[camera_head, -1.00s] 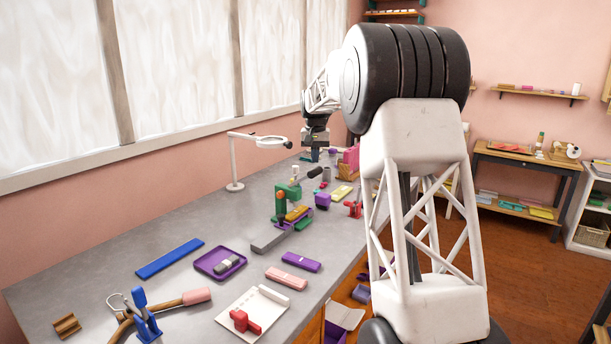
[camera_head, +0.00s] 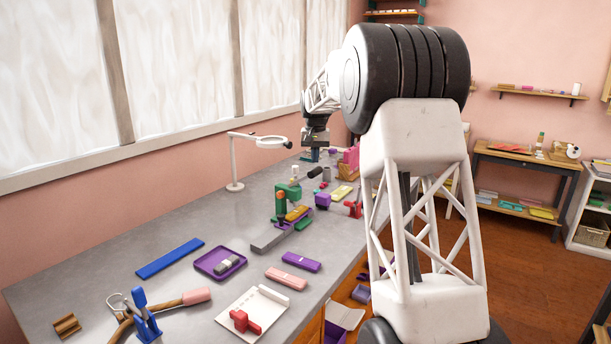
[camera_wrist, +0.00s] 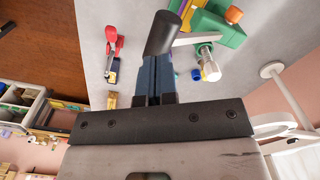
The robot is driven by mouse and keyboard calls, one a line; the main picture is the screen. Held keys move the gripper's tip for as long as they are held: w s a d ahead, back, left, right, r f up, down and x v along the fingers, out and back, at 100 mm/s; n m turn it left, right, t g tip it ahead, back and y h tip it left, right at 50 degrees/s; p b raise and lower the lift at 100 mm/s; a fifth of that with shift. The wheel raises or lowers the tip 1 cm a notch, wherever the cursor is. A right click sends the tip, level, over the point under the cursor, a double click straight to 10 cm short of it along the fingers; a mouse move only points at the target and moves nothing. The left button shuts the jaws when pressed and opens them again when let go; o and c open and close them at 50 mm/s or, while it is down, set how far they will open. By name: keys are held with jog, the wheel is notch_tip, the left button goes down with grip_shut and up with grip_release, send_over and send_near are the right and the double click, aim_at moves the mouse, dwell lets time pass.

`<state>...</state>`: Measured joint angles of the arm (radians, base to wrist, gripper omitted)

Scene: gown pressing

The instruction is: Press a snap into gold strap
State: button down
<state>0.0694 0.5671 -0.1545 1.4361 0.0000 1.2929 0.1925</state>
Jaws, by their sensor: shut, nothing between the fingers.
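A green press (camera_head: 282,203) stands on the grey bench, with a dark handle (camera_head: 315,172) at its far side. In the wrist view the press (camera_wrist: 218,22) is at the top, and its grey lever arm leads to the dark handle (camera_wrist: 162,34). A gold strap (camera_head: 297,212) lies in a purple holder at the press. No separate snap can be made out. My gripper (camera_head: 316,156) is beyond the press, over the far part of the bench. Its blue fingers (camera_wrist: 154,72) are shut and empty, in line with the handle's end; contact cannot be told.
A magnifier lamp (camera_head: 236,165) stands left of the press. A red tool (camera_head: 354,207) and a purple block (camera_head: 323,201) are to its right.

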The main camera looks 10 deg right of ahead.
aim_at(303, 178)
jog(key=shift+f, duration=0.2)
jog(key=shift+f, duration=0.9)
jog(key=shift+f, duration=0.1)
jog(key=shift+s+d+f, duration=0.3)
jog(key=shift+f, duration=0.3)
jog(key=shift+s+d+f, duration=0.25)
jog(key=shift+f, duration=0.3)
jog(key=shift+f, duration=0.1)
jog(key=shift+s+d+f, duration=0.2)
jog(key=shift+s+f, duration=0.05)
jog(key=shift+f, duration=0.35)
jog(key=shift+s+d+f, duration=0.2)
jog(key=shift+f, duration=0.45)
